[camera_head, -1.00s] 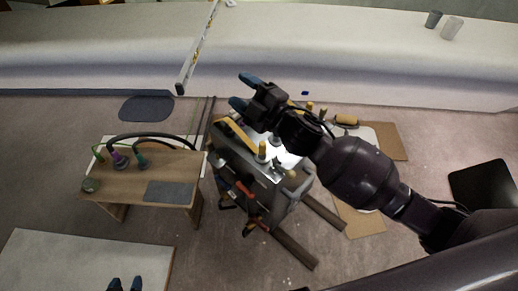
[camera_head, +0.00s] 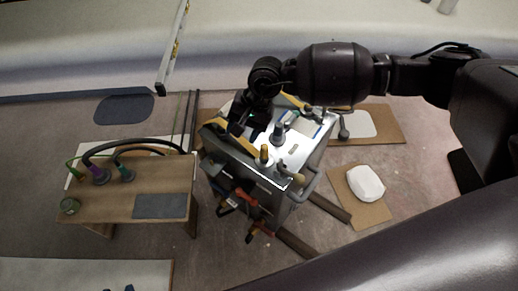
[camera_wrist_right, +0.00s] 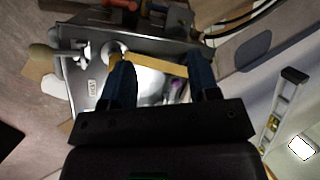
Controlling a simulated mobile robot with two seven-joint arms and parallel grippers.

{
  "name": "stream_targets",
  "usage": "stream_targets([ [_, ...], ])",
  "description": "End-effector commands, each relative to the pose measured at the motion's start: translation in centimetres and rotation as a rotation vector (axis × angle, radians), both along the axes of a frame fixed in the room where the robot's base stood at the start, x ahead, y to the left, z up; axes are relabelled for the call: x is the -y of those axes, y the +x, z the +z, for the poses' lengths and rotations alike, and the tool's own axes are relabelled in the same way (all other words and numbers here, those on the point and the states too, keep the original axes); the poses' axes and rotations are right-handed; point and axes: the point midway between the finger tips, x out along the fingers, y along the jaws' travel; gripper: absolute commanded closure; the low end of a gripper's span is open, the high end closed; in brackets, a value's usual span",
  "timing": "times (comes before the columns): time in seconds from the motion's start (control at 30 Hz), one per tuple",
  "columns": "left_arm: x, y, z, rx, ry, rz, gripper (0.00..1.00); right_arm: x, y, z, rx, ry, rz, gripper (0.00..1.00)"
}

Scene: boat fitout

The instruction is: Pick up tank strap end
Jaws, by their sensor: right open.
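A yellow strap (camera_head: 229,136) lies across the shiny top of a grey metal unit (camera_head: 290,158), partly hidden by my right arm. In the right wrist view a yellow strap (camera_wrist_right: 155,66) runs across between my right gripper's fingers, beyond their tips as seen there. I cannot tell which piece is the strap end. My right gripper (camera_wrist_right: 160,85) is open and empty, pointing down over the unit's top; in the head view its fingers are mostly hidden.
Several knobbed tools stand on the unit's top, and tools hang on its front. A wooden bench (camera_head: 106,194) with dark hoses (camera_head: 138,143) is at left. Cardboard sheets (camera_head: 375,213) lie on the floor at right.

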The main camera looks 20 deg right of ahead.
Motion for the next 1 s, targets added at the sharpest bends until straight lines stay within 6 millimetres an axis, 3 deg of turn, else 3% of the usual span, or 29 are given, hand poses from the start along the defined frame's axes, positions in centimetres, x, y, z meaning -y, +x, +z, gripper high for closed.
stream_targets([
  [0.1, 0.0, 0.0, 0.4, 0.004, -0.001, 0.001, 0.57, 3.2, 0.3, -1.5, 0.095, -0.194, 0.243, 0.45],
  [0.3, 0.0, -0.1, 0.3, -0.005, 0.001, 0.003, 0.57, 6.1, 0.5, -1.8, 0.141, -0.366, 0.545, 0.45],
  [0.57, -0.1, -0.6, -0.2, -0.019, 0.001, 0.004, 0.57, 6.3, 0.3, -2.3, 0.143, -0.373, 0.66, 0.45],
  [1.0, 0.0, -0.7, -1.2, -0.032, 0.0, 0.001, 0.57, 6.3, 0.2, -7.5, 0.142, -0.37, 0.658, 0.45],
])
